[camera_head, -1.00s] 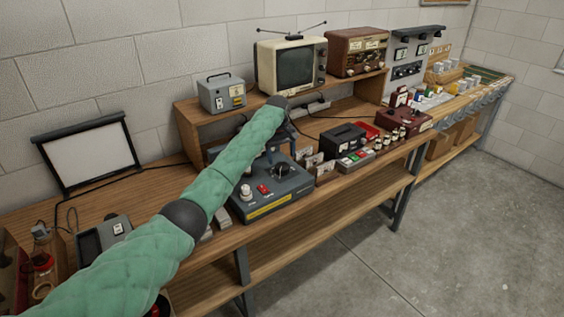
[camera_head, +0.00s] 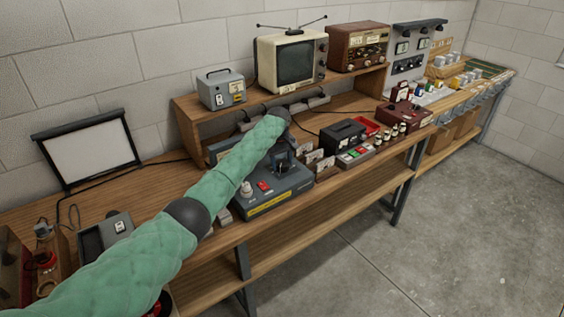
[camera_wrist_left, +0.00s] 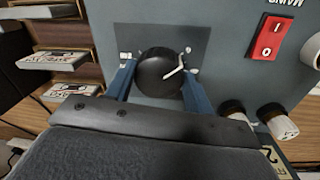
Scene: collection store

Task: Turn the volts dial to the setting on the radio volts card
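The volts dial, a round black knob with a white pointer line (camera_wrist_left: 160,68), sits on a grey panel in the left wrist view. Its pointer leans to the upper right in that view. My left gripper (camera_wrist_left: 158,82) is open, with one blue finger on each side of the dial; I cannot tell whether they touch it. In the head view the gripper (camera_head: 283,155) is over the grey unit (camera_head: 262,199) and hides the dial. Several cards stand in holders (camera_head: 313,158) beside the unit; I cannot tell which is the radio volts card. My right gripper is out of view.
A red mains switch (camera_wrist_left: 269,38) and two white-topped knobs are near the fingers on the panel. A black box (camera_head: 343,134) and small bottles stand to the right. A cream television (camera_head: 292,62) and brown radio (camera_head: 357,48) are on the shelf behind.

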